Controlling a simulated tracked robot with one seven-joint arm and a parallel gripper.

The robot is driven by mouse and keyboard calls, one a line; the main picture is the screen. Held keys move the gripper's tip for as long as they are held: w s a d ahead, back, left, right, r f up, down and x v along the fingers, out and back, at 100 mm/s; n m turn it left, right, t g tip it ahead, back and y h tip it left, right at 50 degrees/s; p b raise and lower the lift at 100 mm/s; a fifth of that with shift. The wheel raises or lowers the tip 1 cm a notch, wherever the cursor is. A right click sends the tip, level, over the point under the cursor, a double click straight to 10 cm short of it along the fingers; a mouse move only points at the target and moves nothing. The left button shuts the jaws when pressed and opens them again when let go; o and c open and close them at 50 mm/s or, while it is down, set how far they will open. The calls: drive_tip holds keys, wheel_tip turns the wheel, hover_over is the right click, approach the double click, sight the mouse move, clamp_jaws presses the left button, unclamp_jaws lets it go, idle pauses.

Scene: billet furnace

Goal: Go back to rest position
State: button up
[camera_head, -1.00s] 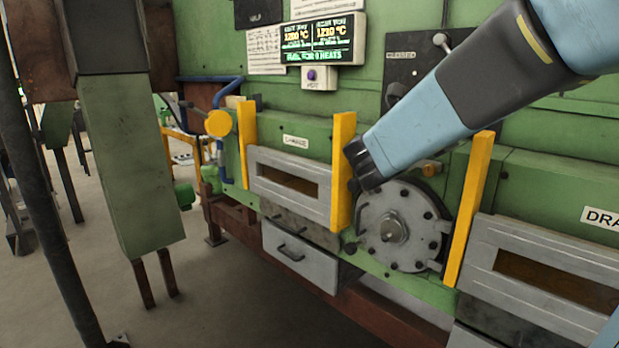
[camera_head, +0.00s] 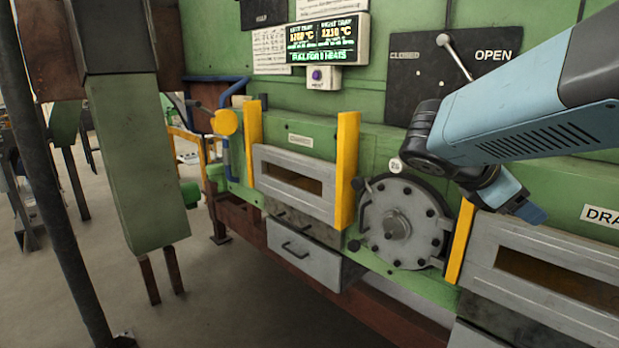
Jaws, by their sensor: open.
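My blue and black arm (camera_head: 510,120) reaches in from the upper right, in front of the green furnace. It bends at a dark joint near the round hatch, and a shorter blue part folds back down to the right, over the edge of the right-hand door. No gripper fingers can be made out, and nothing held by my arm shows.
The round bolted hatch (camera_head: 398,226) sits between yellow posts. A charge door (camera_head: 295,181) is left of it, a draw door (camera_head: 545,262) right. A lever (camera_head: 455,58) is on the CLOSED/OPEN panel. A display (camera_head: 328,38) hangs above.

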drive_tip(key=s+a+f+m+t+y, duration=0.1)
drive_tip(key=s+a+f+m+y, duration=0.1)
drive_tip(key=a+m+y, duration=0.3)
drive_tip(key=s+a+f+m+t+y, duration=0.2)
drive_tip(key=a+m+y, duration=0.3)
drive_tip(key=m, duration=0.6)
drive_tip(key=shift+a+f+y, duration=0.4)
drive_tip(key=shift+y, duration=0.5)
drive_tip(key=shift+c, duration=0.5)
